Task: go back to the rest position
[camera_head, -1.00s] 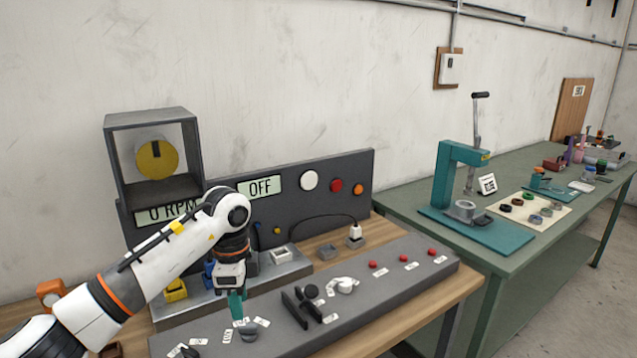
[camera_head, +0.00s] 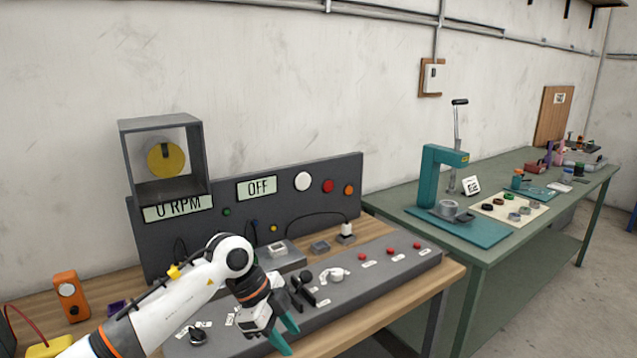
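My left gripper (camera_head: 285,335) has teal fingers, spread apart with nothing visible between them. It hangs over the front edge of the grey control console (camera_head: 375,272), to the right of a dark knob (camera_head: 197,336). The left arm comes in from the lower left and covers part of the console. My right gripper is not in view.
An orange meter (camera_head: 70,295) is at the left. A green bench (camera_head: 500,255) with a teal press (camera_head: 430,178) stands at the right. The floor at the right is clear.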

